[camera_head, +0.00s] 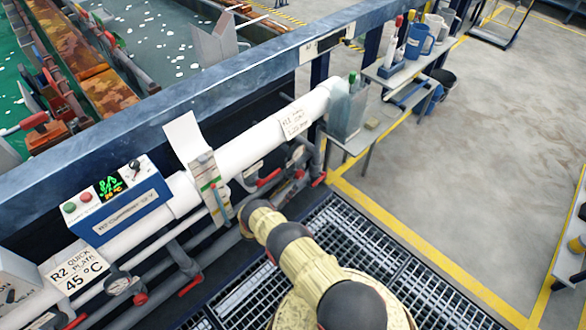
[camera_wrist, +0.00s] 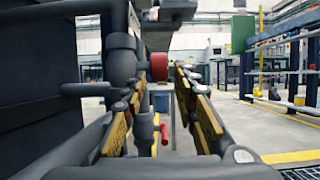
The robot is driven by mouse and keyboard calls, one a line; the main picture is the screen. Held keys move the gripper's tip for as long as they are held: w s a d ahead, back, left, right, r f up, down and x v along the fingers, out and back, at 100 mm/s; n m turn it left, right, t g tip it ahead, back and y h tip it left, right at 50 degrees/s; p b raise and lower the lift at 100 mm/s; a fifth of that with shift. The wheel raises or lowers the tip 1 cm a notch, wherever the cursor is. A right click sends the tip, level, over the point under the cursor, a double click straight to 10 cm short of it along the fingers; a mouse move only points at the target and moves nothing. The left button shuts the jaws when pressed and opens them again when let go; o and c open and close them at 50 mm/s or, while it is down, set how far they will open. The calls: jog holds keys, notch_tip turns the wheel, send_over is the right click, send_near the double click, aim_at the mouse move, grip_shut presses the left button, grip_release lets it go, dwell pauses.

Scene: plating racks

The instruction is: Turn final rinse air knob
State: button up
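In the wrist view, a red round knob (camera_wrist: 158,67) sits at the end of a dark grey valve body (camera_wrist: 122,58). It shows just beyond and between the fingertips of my gripper (camera_wrist: 159,82). The two fingers, with yellow pads, stand apart with a gap between them, and nothing is visibly clamped. A red lever (camera_wrist: 164,133) shows lower in the gap. No readable label shows on the knob, so I cannot tell whether it is the final rinse air knob. In the head view, my arm reaches toward the pipes and its fingers are hidden.
A thick white pipe (camera_head: 255,145) runs along the blue tank frame (camera_head: 215,95). Thinner pipes with red handles (camera_head: 267,178) lie below it. A blue control box (camera_head: 120,205) sits at left. A side table (camera_head: 385,72) holds bottles and jugs.

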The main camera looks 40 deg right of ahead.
aim_at(300, 174)
jog(key=shift+b+x, duration=0.35)
jog(key=shift+x, duration=3.55)
jog(key=shift+w, duration=0.15)
jog(key=c, duration=0.3)
jog(key=c, duration=0.4)
grip_shut()
